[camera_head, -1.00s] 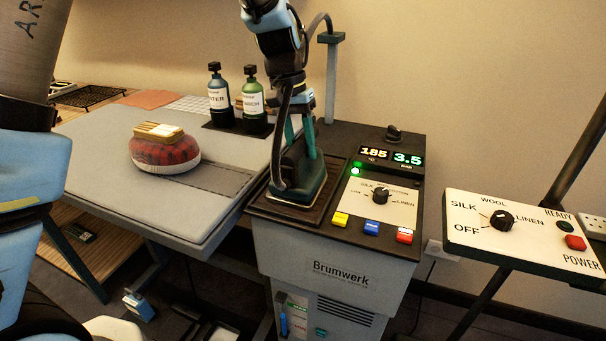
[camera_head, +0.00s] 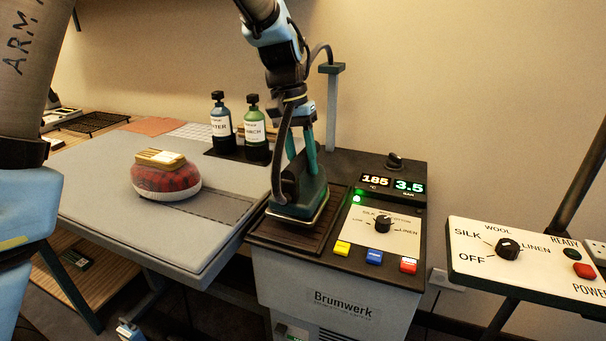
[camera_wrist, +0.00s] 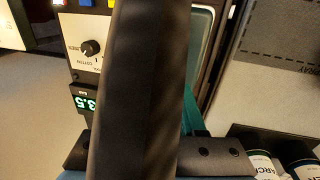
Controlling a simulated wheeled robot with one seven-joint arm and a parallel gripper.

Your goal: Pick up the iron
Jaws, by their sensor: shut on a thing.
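The iron (camera_head: 303,198) is dark green with a pale metal soleplate. In the head view it sits at the dark ribbed rest (camera_head: 262,234) on the left of the Brumwerk station; I cannot tell whether it touches the rest or hangs just above it. My gripper (camera_head: 301,118) comes down from above and is shut on the iron's handle. In the wrist view a broad dark bar crosses the middle, with my gripper's dark fingers (camera_wrist: 150,153) on either side of it, hiding much of the iron. A dark hose or cable runs beside the handle.
The station's control panel (camera_head: 367,238) with knob and coloured buttons is right of the iron. A post (camera_head: 333,105) stands behind it. Left is a grey board (camera_head: 110,185) with a red plaid cushion (camera_head: 167,180) and two bottles (camera_head: 254,130). A second control box (camera_head: 525,262) is far right.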

